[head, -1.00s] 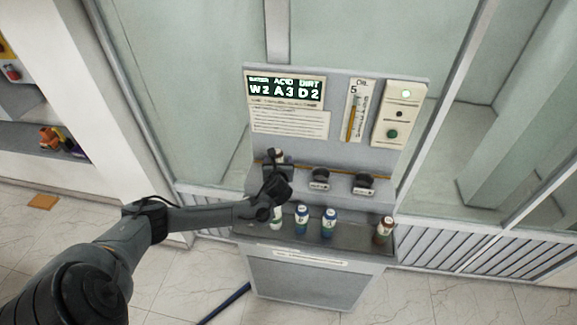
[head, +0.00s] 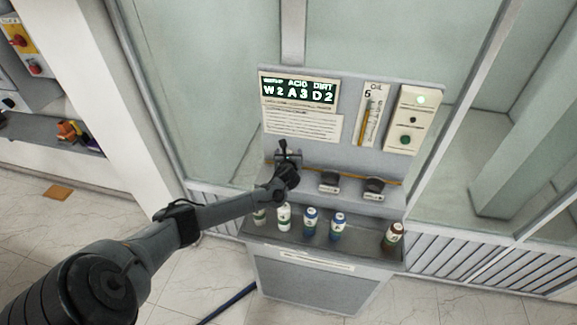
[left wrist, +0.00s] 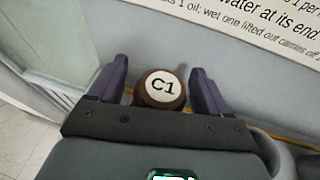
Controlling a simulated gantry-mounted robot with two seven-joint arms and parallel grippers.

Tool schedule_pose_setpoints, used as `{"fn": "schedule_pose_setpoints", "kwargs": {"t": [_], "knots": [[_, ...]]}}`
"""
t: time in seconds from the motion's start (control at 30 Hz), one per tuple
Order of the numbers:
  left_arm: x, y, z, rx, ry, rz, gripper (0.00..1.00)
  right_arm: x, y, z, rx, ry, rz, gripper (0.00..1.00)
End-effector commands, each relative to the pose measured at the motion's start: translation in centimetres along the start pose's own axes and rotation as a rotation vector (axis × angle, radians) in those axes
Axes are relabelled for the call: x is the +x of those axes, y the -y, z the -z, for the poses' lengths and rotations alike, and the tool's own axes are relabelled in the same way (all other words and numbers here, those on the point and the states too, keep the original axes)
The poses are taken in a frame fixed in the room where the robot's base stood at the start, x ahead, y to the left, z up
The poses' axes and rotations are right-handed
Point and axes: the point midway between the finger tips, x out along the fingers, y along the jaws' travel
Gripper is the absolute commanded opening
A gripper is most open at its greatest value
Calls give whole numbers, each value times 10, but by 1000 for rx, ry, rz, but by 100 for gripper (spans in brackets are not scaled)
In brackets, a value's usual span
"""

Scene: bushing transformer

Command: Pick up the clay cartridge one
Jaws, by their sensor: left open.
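The clay cartridge one has a brown body and a white round cap end marked C1 (left wrist: 162,87). In the left wrist view it sits between the two purple fingers of my left gripper (left wrist: 159,75), which is open, with a small gap visible on each side. In the head view my left gripper (head: 286,156) is at the leftmost socket of the grey panel (head: 350,165) and hides most of this cartridge. My right gripper is not in view.
Two dark sockets (head: 329,181) (head: 374,188) sit to the right on the panel. Below, a shelf (head: 365,240) holds two white bottles (head: 284,217), two blue ones (head: 310,223) and a brown one (head: 394,236). A lit display reads W2 A3 D2 (head: 298,90).

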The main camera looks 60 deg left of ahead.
Motion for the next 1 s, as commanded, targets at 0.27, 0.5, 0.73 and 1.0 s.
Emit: {"fn": "schedule_pose_setpoints", "kwargs": {"t": [0.27, 0.5, 0.73, 1.0], "knots": [[0, 0, 0, 0, 0, 0, 69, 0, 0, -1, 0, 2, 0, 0], [0, 0, 0, 0, 0, 0, 32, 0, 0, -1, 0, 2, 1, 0], [0, 0, -1, -1, 2, 0, 8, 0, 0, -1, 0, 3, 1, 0], [-3, -1, -12, -2, 4, 0, 8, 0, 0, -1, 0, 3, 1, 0]]}}
